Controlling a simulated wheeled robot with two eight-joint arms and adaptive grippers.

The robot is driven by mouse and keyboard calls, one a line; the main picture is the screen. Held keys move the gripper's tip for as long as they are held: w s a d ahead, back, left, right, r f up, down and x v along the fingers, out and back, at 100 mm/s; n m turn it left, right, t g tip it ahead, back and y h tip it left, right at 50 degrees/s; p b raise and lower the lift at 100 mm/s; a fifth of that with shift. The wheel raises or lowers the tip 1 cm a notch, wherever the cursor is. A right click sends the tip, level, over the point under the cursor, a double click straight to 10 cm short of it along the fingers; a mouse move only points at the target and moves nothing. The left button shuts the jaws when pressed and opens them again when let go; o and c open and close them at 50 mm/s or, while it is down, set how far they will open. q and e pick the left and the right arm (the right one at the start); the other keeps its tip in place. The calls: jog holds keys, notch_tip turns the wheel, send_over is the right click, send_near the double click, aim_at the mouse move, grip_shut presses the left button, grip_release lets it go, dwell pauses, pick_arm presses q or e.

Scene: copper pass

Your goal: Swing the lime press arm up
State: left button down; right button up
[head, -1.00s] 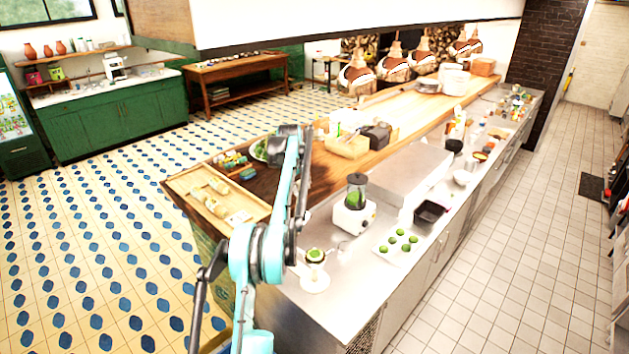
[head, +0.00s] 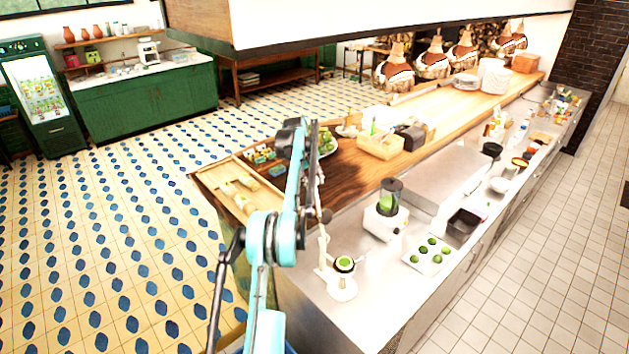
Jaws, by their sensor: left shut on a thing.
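The lime press (head: 342,288) stands on the steel counter near its front left end. It has a white base, a cup with a green lime half (head: 344,264) and a thin upright post. The white press arm (head: 320,195) points steeply up from the post, with a dark round piece on its side, clear above the cup. My left gripper (head: 316,160) is at the upper part of the press arm and shut on it. My own teal and black arm covers most of the gripper, so the fingertips are hard to make out. My right gripper is out of view.
A blender (head: 386,212) stands right of the press, with a white tray of limes (head: 429,254) and a black bin (head: 464,224) beyond. A wooden tray (head: 238,206) lies on the wooden counter left of my arm. Tiled floor is free on both sides.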

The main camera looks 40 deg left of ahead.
pick_arm(q)
jog(key=c, duration=1.1)
grip_release()
jog(key=shift+o, duration=0.2)
jog(key=v, duration=1.2)
